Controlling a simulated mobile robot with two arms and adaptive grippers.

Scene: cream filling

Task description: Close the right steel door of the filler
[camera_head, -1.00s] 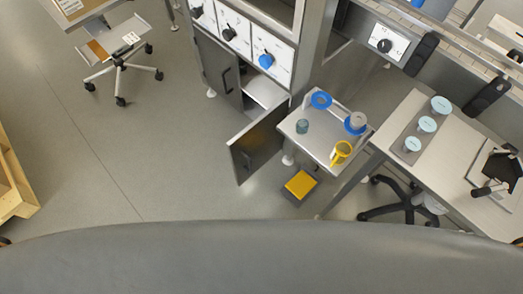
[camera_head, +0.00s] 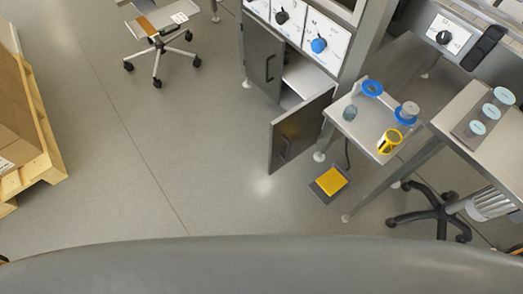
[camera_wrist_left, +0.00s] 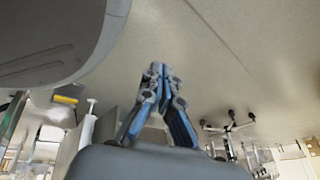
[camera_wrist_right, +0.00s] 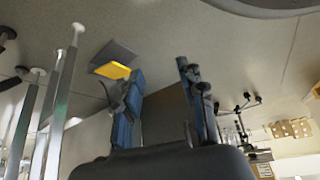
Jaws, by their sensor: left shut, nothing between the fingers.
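The filler (camera_head: 310,35) stands at the top centre of the head view, with white dial panels and a steel cabinet below. Its right steel door (camera_head: 301,130) stands open, swung out toward me, with a dark handle on its face. The left steel door (camera_head: 262,62) looks shut. Neither gripper shows in the head view. In the left wrist view my left gripper (camera_wrist_left: 160,72) is shut and empty. In the right wrist view my right gripper (camera_wrist_right: 158,75) is open, its fingers apart. A brownish-grey panel shows behind them, perhaps the door; I see no contact.
A small side table (camera_head: 360,130) with blue rings and a yellow cup stands right of the door. A yellow pedal (camera_head: 331,181) lies on the floor below it. A black-based chair (camera_head: 440,210) is at right, a pallet (camera_head: 45,165) at left. Floor left of the door is clear.

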